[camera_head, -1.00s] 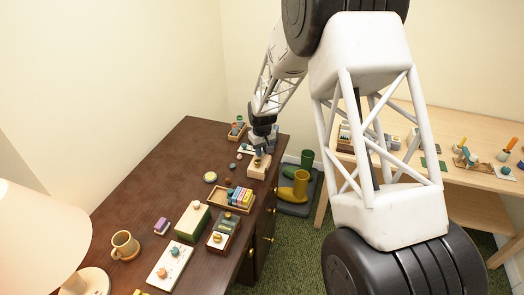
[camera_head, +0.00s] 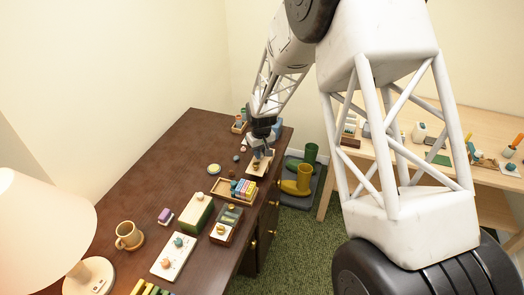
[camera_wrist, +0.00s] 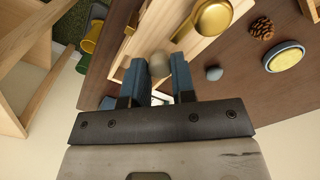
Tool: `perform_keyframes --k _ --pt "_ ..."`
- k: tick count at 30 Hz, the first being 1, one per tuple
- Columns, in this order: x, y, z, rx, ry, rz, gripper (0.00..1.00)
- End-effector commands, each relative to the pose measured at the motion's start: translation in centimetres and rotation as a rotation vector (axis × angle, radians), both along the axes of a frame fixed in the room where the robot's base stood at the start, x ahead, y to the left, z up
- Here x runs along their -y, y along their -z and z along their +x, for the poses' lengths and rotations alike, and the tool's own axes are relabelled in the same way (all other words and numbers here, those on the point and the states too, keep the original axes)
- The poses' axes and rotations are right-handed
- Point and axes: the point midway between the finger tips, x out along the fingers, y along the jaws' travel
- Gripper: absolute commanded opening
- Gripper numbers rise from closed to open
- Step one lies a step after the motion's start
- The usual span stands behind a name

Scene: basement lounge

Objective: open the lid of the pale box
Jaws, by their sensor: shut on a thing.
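The pale box (camera_head: 252,168) is a light wooden box near the far right edge of the dark table, partly hidden by my gripper in the head view. In the wrist view its pale wood (camera_wrist: 182,46) lies just beyond my fingers. My gripper (camera_head: 260,152) is down at the box. A rounded brass piece (camera_wrist: 213,17) shows over the pale wood, beside the fingers. I cannot tell how far the lid is raised or moved.
A pine cone (camera_wrist: 262,28) and a round yellow-and-blue disc (camera_wrist: 284,58) lie beside the box. Boots (camera_head: 299,181) stand on the floor to the right.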

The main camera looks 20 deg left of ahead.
Motion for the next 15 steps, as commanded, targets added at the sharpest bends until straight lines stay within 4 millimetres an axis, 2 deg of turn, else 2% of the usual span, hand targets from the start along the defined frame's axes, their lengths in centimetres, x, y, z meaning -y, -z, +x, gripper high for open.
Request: perform_keyframes --k 5,6,9,10,15 --pt "-0.02 -0.08 0.06 0.001 0.0 0.001 0.0" --pt "-0.03 -0.08 0.07 0.001 0.0 0.001 0.3" --pt "-0.01 -0.06 0.07 0.001 0.0 0.001 0.46" --pt "-0.01 -0.06 0.07 0.001 0.0 0.001 0.5" --pt "0.0 -0.03 0.06 0.001 0.0 0.001 0.5"
